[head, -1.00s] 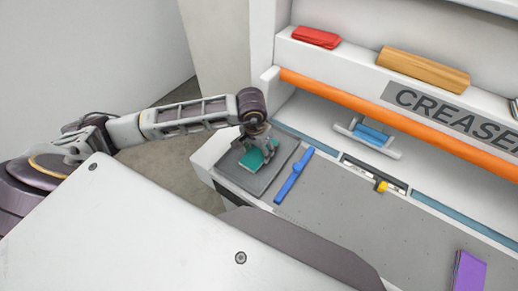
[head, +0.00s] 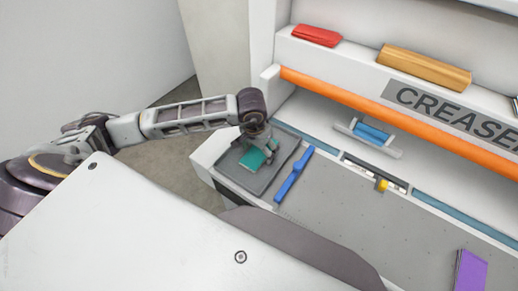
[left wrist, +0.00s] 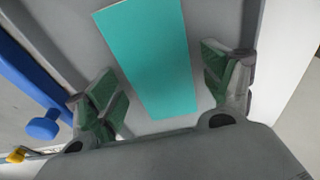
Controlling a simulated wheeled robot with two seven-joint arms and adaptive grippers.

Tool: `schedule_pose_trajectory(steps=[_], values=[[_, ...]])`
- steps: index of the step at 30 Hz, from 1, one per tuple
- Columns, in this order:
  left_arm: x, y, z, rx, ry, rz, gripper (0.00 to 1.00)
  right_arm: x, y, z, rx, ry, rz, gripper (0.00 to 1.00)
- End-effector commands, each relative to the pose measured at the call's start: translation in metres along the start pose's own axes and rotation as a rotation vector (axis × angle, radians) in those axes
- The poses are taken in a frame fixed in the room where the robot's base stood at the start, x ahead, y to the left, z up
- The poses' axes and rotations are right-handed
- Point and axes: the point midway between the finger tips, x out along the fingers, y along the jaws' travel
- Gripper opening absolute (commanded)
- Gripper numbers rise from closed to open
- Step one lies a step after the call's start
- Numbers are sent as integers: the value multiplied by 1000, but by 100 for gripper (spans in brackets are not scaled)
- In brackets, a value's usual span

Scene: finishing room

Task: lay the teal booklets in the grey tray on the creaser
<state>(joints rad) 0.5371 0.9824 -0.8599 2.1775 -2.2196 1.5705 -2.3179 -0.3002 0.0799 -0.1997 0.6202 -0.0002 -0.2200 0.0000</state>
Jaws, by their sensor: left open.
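One teal booklet (head: 252,159) lies in the grey tray (head: 232,177) at the left end of the creaser bed. My left gripper (head: 264,152) is over the tray, just above the booklet. In the left wrist view the fingers (left wrist: 166,92) are spread wide, with the teal booklet (left wrist: 148,50) lying flat between and beyond them on the tray floor (left wrist: 85,45). The gripper holds nothing. It hides part of the booklet in the head view. My right gripper is not in view.
A blue bar (head: 294,175) lies right of the tray; a purple booklet (head: 470,272) is at the lower right. Red (head: 316,36) and orange-yellow (head: 425,66) items sit on the upper ledge. An orange rail (head: 390,108) crosses above the bed. The grey bed (head: 370,220) is mostly clear.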

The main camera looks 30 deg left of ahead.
Motion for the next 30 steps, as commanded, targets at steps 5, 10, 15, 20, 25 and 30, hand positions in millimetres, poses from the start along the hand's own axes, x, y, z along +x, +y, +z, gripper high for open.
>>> schedule_pose_trajectory(steps=[5, 10, 15, 20, 25, 30], values=[[0, 0, 0, 0, 0, 0, 82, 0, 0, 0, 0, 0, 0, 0], [-2, 0, 0, 0, 0, 0, 82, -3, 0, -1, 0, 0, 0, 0], [-11, 0, -2, 0, 3, 0, 82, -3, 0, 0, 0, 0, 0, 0], [-30, 0, -1, 2, 4, -1, 82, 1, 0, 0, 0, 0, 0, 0], [-52, 0, -1, 1, 3, -1, 82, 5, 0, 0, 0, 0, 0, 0], [-73, 0, -1, 1, 3, -1, 82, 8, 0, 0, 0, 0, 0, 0]])
